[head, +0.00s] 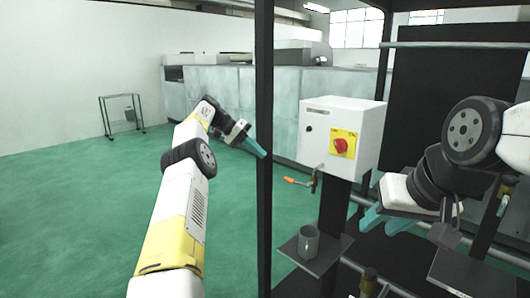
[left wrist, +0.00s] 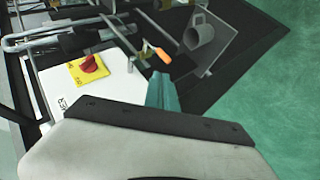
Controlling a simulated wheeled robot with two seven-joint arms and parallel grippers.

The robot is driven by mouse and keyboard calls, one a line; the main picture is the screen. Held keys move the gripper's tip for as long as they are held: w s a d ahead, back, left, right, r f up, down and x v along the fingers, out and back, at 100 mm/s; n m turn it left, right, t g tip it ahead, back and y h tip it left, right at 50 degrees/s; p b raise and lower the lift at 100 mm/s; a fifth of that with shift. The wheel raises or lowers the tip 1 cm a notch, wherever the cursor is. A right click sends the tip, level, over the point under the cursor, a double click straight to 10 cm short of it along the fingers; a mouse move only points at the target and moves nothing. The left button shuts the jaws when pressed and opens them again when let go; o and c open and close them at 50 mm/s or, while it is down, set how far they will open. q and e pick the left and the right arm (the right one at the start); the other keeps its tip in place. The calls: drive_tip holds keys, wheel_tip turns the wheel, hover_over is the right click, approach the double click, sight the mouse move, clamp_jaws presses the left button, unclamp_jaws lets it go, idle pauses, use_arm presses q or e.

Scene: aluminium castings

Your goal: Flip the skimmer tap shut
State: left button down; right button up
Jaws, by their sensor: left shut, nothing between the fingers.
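In the left wrist view the tap body (left wrist: 145,50) and orange lever (left wrist: 162,57) show just beyond my fingertips. My left gripper (head: 262,153) is shut and empty, left of the tap and apart from it in the head view, partly behind a dark post. Its teal fingers also show in the left wrist view (left wrist: 162,88). My right gripper (head: 384,222) has its teal fingers apart, right of the box stand.
The white box (head: 338,125) carries a red knob (head: 341,146) on a yellow plate. A grey mug (head: 308,243) stands on a small shelf (head: 333,249) below the tap. A dark upright post (head: 264,220) stands left of the tap. Green floor is free at left.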

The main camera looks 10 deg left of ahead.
use_arm(q)
drive_tip(key=shift+a+r, duration=0.1)
drive_tip(key=shift+a, duration=0.2)
drive_tip(key=shift+s, duration=0.1)
drive_tip(key=s+d+r+y, duration=0.2)
drive_tip(key=s+d+r, duration=0.3)
drive_tip(key=r, duration=0.5)
drive_tip(key=s+d+r+n+t+y, duration=0.1)
drive_tip(key=s+r+n+t+y, duration=0.3)
drive_tip(key=s, duration=0.7)
drive_tip(key=s+a+f, duration=0.1)
drive_tip(key=s+f, duration=0.2)
drive_tip(key=s, duration=0.6)
drive_tip(key=s+a+f+t+y, duration=0.1)
drive_tip(key=s+f, duration=0.2)
drive_tip(key=s, duration=0.7)
drive_tip(key=s+a+f+t, duration=0.1)
drive_tip(key=s+f, duration=0.2)
drive_tip(key=s, duration=0.6)
drive_tip(key=shift+s+a+f+y, duration=0.25)
drive_tip(key=shift+s+f+y, duration=0.05)
drive_tip(key=shift+f+y, duration=0.1)
